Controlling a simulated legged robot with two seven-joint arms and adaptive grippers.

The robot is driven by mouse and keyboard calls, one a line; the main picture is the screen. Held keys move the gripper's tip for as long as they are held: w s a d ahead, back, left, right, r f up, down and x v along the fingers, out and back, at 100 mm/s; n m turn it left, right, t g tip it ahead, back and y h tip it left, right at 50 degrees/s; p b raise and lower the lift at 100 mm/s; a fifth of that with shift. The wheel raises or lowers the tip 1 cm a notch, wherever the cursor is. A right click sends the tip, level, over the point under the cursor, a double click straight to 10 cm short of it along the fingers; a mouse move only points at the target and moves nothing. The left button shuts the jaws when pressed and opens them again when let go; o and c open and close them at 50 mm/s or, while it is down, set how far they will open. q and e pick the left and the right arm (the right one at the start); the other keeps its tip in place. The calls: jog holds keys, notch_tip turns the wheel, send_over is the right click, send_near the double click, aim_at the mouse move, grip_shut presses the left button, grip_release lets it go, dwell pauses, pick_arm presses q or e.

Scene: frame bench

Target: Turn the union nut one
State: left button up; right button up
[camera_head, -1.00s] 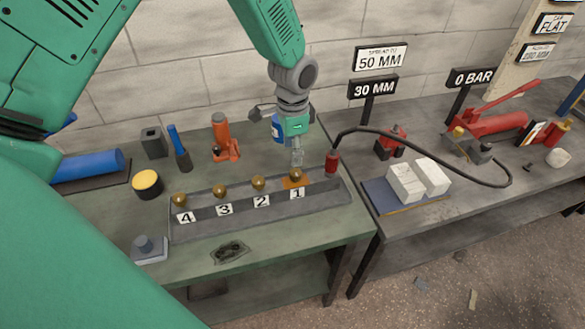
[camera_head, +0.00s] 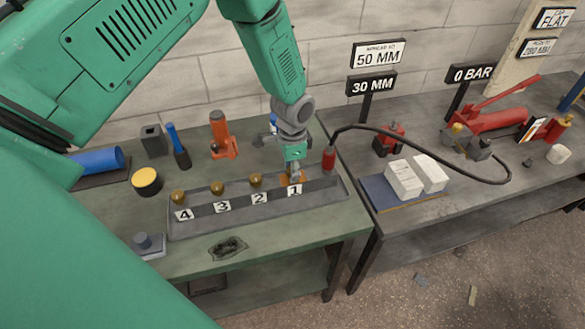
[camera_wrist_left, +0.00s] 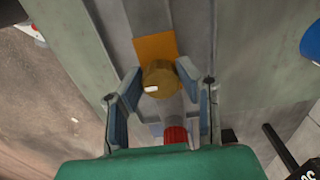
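The union nut one (camera_wrist_left: 159,76) is a round brass piece on an orange patch (camera_wrist_left: 154,46) in the wrist view. It sits at the right end of the grey trough (camera_head: 330,189), behind the white label 1 (camera_head: 295,190). My left gripper (camera_head: 294,174) points down over it and mostly hides it in the head view. In the wrist view the two finger pads (camera_wrist_left: 158,84) stand apart on either side of the nut. I cannot tell whether they touch it. My right gripper is not in view.
Brass nuts at labels 2 (camera_head: 255,180), 3 (camera_head: 217,188) and 4 (camera_head: 178,196) line the trough. A red-capped cylinder (camera_head: 329,158) with a black hose stands close to the right of my gripper. An orange tool (camera_head: 221,135) stands behind the trough.

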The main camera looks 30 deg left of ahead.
pick_arm(q)
jog(key=shift+w+d+r, duration=0.2)
jog(key=shift+w+d, duration=0.05)
jog(key=shift+d, duration=0.15)
grip_shut()
jog(key=shift+a, duration=0.4)
jog(key=shift+d, duration=0.15)
jog(key=shift+n, duration=0.4)
jog(key=n, duration=0.6)
jog(key=shift+n, duration=0.4)
jog(key=n, duration=0.4)
jog(key=shift+n, duration=2.2)
